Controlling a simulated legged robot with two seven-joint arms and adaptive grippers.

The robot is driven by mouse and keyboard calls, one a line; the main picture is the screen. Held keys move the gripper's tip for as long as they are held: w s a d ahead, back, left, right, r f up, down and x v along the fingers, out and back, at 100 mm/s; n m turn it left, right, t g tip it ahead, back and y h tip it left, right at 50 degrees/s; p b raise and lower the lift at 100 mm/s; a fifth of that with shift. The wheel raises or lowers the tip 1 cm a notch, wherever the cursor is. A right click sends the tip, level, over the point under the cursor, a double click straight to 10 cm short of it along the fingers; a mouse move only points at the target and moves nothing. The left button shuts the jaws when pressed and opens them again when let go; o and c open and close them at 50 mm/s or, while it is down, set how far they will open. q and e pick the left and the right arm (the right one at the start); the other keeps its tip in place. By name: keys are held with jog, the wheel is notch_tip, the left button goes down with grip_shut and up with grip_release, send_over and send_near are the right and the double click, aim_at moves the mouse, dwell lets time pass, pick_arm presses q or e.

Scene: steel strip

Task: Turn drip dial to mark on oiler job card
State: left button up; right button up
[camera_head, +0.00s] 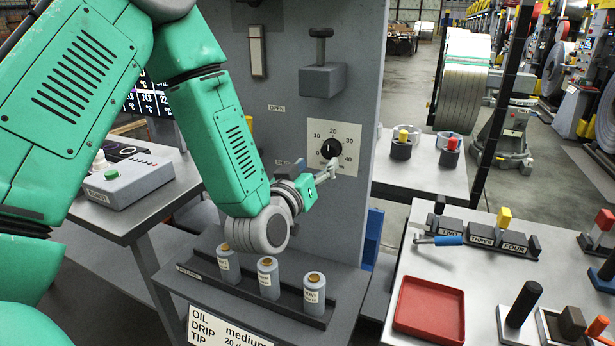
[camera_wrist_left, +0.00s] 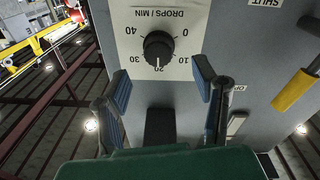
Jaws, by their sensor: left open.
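The black drip dial (camera_head: 330,148) sits on a white scale plate marked 10 to 40 on the grey panel. In the left wrist view the dial (camera_wrist_left: 158,48) appears upside down, and its white line points at about 20. My left gripper (camera_head: 328,173) is open just below the dial. In the left wrist view its two blue-padded fingers (camera_wrist_left: 161,85) are spread, apart from the dial, with nothing between them. The job card (camera_head: 230,330) at the bottom reads "OIL DRIP TIP", "medium" and "20 d…"; the rest is cut off. My right gripper is out of view.
Three capped bottles (camera_head: 268,278) stand in a tray below the panel. A grey block with a black knob (camera_head: 322,80) juts out above the dial. A side table at right holds a red tray (camera_head: 430,308) and labelled blocks (camera_head: 485,235). A yellow handle (camera_wrist_left: 295,90) shows in the wrist view.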

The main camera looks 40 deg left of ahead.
pick_arm(q)
jog(key=v, duration=0.5)
jog(key=shift+f, duration=0.1)
dwell(0.3)
